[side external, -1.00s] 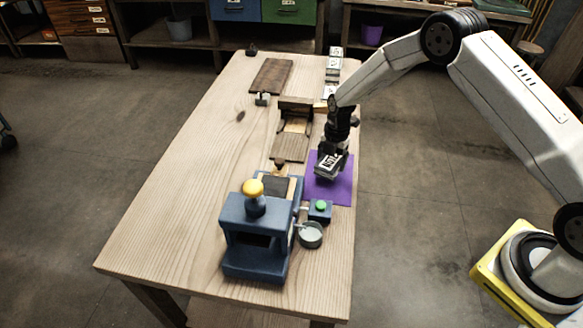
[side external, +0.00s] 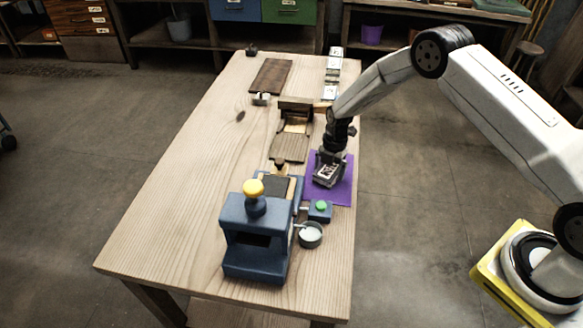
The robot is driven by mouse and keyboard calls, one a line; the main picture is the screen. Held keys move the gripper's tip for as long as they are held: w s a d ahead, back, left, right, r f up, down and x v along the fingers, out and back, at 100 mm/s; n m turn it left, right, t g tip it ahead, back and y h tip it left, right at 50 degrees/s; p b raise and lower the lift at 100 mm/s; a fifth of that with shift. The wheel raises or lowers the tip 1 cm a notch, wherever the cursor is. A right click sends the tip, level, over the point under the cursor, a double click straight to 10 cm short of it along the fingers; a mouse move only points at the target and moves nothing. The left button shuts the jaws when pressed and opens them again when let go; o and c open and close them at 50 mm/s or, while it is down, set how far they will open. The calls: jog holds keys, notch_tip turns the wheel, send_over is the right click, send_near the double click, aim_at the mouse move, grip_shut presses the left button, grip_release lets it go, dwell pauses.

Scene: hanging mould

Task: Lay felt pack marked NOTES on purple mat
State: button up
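The purple mat (side external: 342,194) lies flat near the right edge of the table, partly covered by my gripper. My gripper (side external: 328,170) points down over the mat's left and middle part. It is shut on a small pale pack with dark markings, the felt pack (side external: 326,174). The lettering is too small to read. The pack is at or just above the mat; I cannot tell whether it touches.
More pale marked packs (side external: 331,91) stand in a row at the back right. A blue press with a yellow knob (side external: 255,235), a green-button box (side external: 320,211) and a round grey cup (side external: 310,235) stand in front. A wooden stand (side external: 290,146) is left of the mat.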

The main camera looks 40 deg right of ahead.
aim_at(333, 166)
jog(key=shift+r, duration=0.1)
notch_tip(333, 166, up, 12)
jog(key=d, duration=0.1)
jog(key=shift+w+d, duration=0.2)
jog(key=shift+w, duration=0.05)
dwell(0.5)
dwell(0.4)
jog(key=s+a+r+m+t, duration=0.1)
jog(key=s+r+m, duration=0.2)
jog(key=s+m, duration=0.4)
jog(key=s+a+r+m+t, duration=0.1)
jog(key=s+r+m, duration=0.2)
jog(key=s+m, duration=0.5)
jog(key=s+r+m+t+h, duration=0.1)
jog(key=s+r+m, duration=0.2)
jog(key=s+m, duration=0.4)
jog(key=shift+s+a+r+m, duration=0.3)
jog(key=shift+s+a+r, duration=0.1)
jog(key=shift+s, duration=0.75)
